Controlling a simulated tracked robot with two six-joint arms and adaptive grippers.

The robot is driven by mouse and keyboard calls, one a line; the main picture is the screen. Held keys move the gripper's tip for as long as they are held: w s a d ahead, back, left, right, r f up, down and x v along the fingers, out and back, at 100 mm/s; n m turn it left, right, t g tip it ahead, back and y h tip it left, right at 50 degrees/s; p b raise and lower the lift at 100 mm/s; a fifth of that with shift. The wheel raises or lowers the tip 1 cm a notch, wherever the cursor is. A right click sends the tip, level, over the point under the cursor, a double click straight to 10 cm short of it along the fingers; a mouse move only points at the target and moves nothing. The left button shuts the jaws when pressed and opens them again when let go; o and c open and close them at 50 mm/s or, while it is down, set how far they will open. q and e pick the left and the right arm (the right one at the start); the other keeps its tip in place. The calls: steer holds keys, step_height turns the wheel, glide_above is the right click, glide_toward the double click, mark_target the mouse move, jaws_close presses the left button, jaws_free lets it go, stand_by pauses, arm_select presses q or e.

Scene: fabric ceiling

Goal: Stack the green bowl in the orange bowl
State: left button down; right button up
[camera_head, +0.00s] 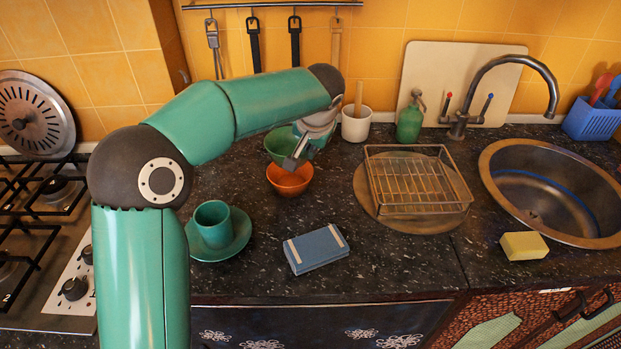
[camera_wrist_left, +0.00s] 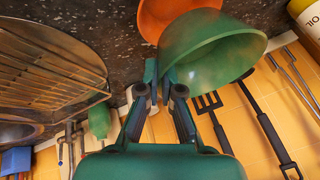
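The green bowl (camera_head: 279,144) shows behind the orange bowl (camera_head: 290,181) in the head view. My left gripper (camera_head: 294,160) reaches down at the right side of the green bowl. In the left wrist view, the fingers (camera_wrist_left: 160,75) close on the rim of the green bowl (camera_wrist_left: 215,58). The orange bowl (camera_wrist_left: 175,12) lies beyond it there, partly hidden by the green bowl. The orange bowl stands upright on the dark counter. Whether the green bowl touches the counter or the orange bowl is unclear. My right gripper is not in view.
A wire rack (camera_head: 418,185) is to the right, beside the sink (camera_head: 545,190). A white utensil pot (camera_head: 356,124) stands behind. Counter right of the orange bowl is clear.

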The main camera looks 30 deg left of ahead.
arm_select(q)
steer(key=f, duration=0.7)
steer(key=shift+s+f, duration=0.1)
steer(key=shift+s, duration=0.1)
steer(key=shift+s+f, duration=0.25)
steer(key=shift+f, duration=0.2)
steer(key=c, duration=1.4)
jaws_free()
steer(key=shift+d+f, duration=0.1)
steer(key=shift+c, duration=0.2)
steer(key=shift+o, duration=0.6)
steer(key=shift+w+a+f, duration=0.25)
steer(key=shift+w+a, duration=0.05)
steer(key=shift+w, duration=0.05)
steer(key=shift+d+r, duration=0.1)
steer(key=shift+r, duration=0.25)
steer(key=shift+r, duration=0.1)
steer(key=shift+d+r, duration=0.15)
steer(key=shift+r, duration=0.15)
steer(key=v, duration=1.1)
steer(key=shift+s+b, duration=0.15)
steer(key=shift+b, duration=0.2)
